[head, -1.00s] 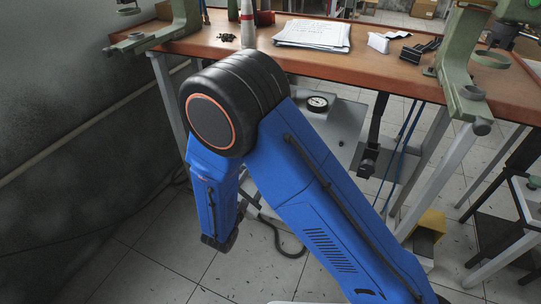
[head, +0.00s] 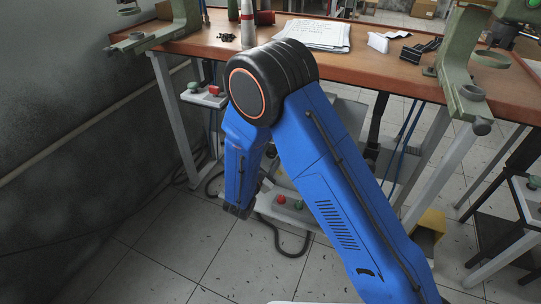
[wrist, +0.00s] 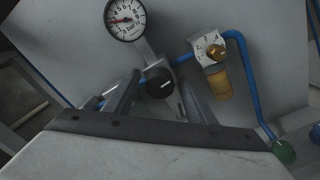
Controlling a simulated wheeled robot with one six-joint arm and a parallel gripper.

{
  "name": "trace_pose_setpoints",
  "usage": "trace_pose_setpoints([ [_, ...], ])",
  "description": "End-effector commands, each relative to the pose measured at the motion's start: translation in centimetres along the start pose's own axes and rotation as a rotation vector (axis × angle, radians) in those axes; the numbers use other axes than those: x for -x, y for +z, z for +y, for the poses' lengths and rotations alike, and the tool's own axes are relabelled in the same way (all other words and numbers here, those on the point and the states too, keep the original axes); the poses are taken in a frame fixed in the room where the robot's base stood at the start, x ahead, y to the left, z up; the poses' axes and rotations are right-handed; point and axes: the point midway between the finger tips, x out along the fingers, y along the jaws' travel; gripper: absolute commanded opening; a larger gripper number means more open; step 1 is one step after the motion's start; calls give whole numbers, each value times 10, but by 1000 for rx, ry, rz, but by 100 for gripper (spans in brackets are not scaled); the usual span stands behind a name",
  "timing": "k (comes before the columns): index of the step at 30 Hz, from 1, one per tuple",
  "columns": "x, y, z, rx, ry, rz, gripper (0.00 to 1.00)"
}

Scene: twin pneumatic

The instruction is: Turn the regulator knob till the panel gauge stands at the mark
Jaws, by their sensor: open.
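In the wrist view the panel gauge (wrist: 126,18) is a round white dial with a black rim and a reddish pointer towards the left; a separate mark on it is too small to tell. Below it is a black round knob (wrist: 159,84) with a pale line on its face, which looks like the regulator knob. My gripper (wrist: 161,92) is open, one finger on each side of the black knob; I cannot tell whether either touches it.
A brass-coloured unit (wrist: 218,82) with a blue hose (wrist: 249,95) is right of the knob. A green button (wrist: 284,151) is at lower right. A button box (head: 205,95) hangs at left.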

Motion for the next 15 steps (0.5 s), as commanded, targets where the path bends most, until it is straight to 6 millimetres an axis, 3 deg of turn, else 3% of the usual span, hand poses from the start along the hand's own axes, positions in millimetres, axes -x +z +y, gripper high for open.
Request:
trace_pose_setpoints([
  [6, 0, 0, 0, 0, 0, 0, 50],
  [11, 0, 0, 0, 0, 0, 0, 12],
  [15, 0, 0, 0, -1, 0, 0, 9],
])
